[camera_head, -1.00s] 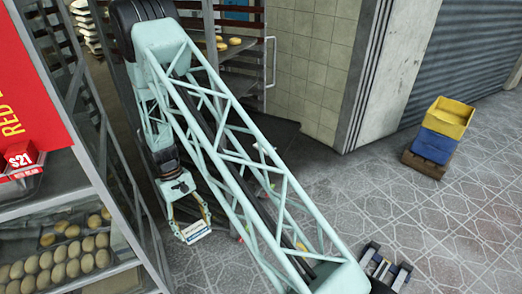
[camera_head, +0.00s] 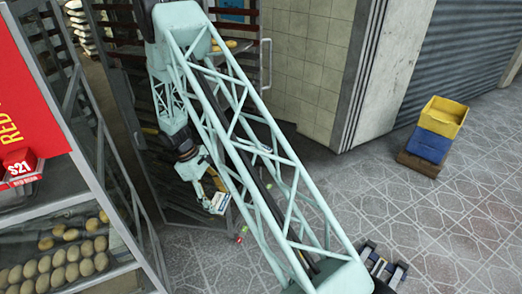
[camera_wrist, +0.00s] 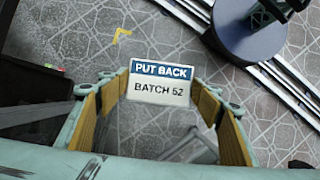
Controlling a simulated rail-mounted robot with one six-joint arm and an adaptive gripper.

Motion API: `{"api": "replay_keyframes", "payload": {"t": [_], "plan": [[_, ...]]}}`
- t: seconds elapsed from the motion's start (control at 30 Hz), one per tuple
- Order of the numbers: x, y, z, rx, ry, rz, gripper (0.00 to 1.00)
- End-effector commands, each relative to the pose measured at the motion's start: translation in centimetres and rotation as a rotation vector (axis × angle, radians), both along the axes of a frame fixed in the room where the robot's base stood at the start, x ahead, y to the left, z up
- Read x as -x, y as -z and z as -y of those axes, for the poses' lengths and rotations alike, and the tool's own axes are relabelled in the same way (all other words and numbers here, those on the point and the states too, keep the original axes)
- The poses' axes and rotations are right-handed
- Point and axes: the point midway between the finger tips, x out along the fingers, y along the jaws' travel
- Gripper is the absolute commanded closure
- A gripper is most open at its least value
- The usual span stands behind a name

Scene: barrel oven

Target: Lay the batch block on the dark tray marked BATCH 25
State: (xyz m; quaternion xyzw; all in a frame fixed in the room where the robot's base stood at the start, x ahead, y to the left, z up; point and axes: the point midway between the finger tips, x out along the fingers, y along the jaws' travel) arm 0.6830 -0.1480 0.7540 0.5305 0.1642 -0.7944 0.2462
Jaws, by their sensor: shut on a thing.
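The batch block (camera_head: 219,203) is a small white block, held off the floor in the head view. In the wrist view the batch block (camera_wrist: 160,88) shows a blue band reading PUT BACK above the words BATCH 52. My gripper (camera_head: 213,195) is shut on it. In the wrist view the yellow-padded fingers of my gripper (camera_wrist: 163,86) hold it from its left and right sides. No dark tray marked BATCH 25 can be made out in either view; my arm hides part of the middle of the head view.
A shelf of round loaves (camera_head: 62,262) stands at the lower left under a red price sign (camera_head: 30,115). A tall rack (camera_head: 238,60) stands behind my arm. Stacked yellow and blue crates (camera_head: 436,135) stand at the right. Tiled floor (camera_head: 450,235) is open at the right.

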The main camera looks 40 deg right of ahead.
Motion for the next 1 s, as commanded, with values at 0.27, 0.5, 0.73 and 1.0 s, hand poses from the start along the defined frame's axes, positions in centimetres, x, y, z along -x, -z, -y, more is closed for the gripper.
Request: {"api": "replay_keyframes", "payload": {"t": [0.27, 0.5, 0.73, 1.0], "plan": [[-1.2, -4.2, 8.0, 0.000, -0.367, 0.000, 0.51], [-2.1, -7.7, 13.7, 0.000, -0.681, 0.001, 0.51], [-2.5, -10.4, 17.6, -0.001, -0.929, 0.001, 0.51], [-2.7, -11.8, 19.5, -0.001, -1.066, 0.001, 0.51]]}}
